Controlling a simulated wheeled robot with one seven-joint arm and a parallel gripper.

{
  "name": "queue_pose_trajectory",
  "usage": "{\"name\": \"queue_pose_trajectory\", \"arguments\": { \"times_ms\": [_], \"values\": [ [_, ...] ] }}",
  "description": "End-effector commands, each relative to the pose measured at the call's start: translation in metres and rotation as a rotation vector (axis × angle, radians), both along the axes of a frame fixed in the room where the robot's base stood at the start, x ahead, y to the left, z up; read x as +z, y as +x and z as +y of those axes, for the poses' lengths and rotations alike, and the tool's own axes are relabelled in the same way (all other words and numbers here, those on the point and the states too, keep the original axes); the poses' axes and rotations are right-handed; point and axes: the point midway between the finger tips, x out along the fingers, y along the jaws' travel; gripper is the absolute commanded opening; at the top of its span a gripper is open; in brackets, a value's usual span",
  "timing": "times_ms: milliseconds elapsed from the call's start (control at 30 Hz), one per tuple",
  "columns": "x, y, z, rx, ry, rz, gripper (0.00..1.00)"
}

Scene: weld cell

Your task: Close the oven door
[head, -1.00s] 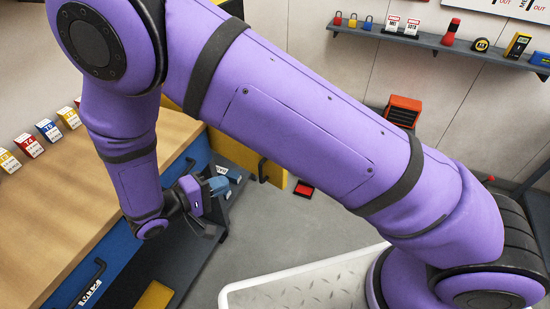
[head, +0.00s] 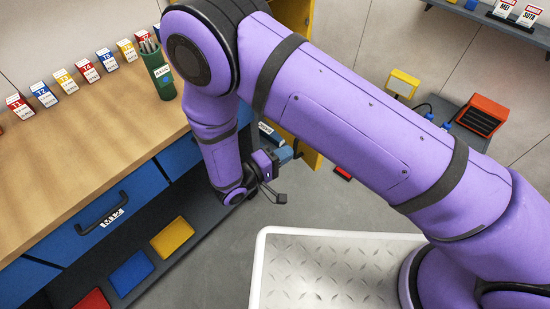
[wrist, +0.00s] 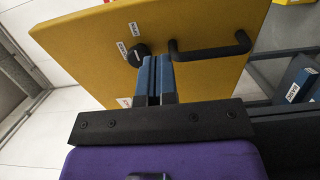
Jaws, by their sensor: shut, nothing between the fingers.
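A yellow door panel with a black bar handle (wrist: 212,48) and a round black knob (wrist: 138,54) fills much of the wrist view; I take it as the oven door (wrist: 85,45). In the head view a strip of yellow panel (head: 307,155) shows beyond my gripper, mostly hidden by my arm. My gripper (head: 287,154) is shut and empty. Its blue fingers (wrist: 156,75) point toward the panel, between knob and handle in the picture. I cannot tell whether they touch it. The door's hinge and the oven's inside are hidden.
A wooden-topped workbench (head: 75,160) with blue drawers stands at left, holding small labelled boxes and a green canister (head: 158,72). Yellow, blue and red pieces lie on its low shelf. A red-and-black box (head: 481,115) stands at the back right. Grey floor (head: 225,255) is clear beside the bench.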

Motion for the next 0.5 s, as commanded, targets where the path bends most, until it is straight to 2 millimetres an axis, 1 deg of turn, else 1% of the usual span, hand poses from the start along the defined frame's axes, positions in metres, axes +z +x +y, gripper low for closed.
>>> {"name": "queue_pose_trajectory", "arguments": {
  "times_ms": [33, 200, 400, 500],
  "values": [
    [0.000, 0.007, -0.009, -0.003, 0.000, 0.000, 0.00],
    [0.000, 0.026, -0.032, -0.003, -0.001, 0.001, 0.00],
    [0.000, 0.042, -0.051, -0.002, 0.001, 0.001, 0.00],
    [0.000, 0.046, -0.056, -0.001, 0.001, 0.001, 0.00]
  ]
}}
